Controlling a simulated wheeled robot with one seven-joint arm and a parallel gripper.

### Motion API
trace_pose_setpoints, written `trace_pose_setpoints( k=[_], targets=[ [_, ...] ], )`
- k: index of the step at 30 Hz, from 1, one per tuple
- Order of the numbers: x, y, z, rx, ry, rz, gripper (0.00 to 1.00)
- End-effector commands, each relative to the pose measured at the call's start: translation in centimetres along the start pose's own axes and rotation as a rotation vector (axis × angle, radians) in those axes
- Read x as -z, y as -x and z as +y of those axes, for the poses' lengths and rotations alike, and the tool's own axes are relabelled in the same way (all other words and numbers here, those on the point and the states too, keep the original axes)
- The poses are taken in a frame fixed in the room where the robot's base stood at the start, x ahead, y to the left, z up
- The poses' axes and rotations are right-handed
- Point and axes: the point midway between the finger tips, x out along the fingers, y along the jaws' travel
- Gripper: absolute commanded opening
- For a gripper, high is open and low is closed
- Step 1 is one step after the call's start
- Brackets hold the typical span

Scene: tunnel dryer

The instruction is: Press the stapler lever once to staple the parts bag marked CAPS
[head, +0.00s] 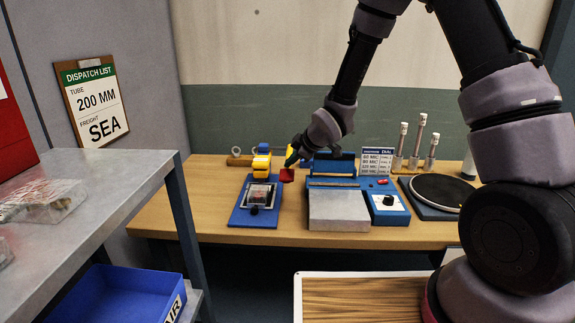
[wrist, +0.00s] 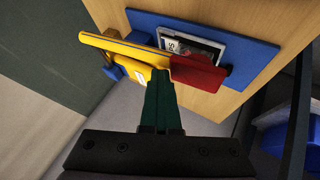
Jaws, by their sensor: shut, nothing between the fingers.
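The stapler has a blue base (head: 243,216) on the wooden bench, with yellow parts (head: 262,161) and a red lever pad (head: 287,175). In the wrist view the yellow lever (wrist: 115,46) ends in the red pad (wrist: 197,74). A clear parts bag (head: 262,193) with a white label lies on the base; it also shows in the wrist view (wrist: 192,46), its label partly hidden by the lever. My gripper (head: 290,161) is shut and empty, its tips beside the yellow lever near the red pad (wrist: 164,75). I cannot tell whether they touch.
Right of the stapler stands a blue sealer-like machine (head: 338,208) with a dial box (head: 388,204). Several white-topped posts (head: 418,140) and a black round plate (head: 440,190) are farther right. A grey shelf (head: 120,195) with a blue bin (head: 115,295) is at left.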

Motion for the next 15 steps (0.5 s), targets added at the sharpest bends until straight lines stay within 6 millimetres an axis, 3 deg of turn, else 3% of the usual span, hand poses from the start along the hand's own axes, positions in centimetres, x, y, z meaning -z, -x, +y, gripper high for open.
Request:
trace_pose_setpoints(
  k=[15],
  targets=[
    [-0.45, -0.47, -0.60, 0.006, -0.001, -0.003, 0.00]
  ],
)
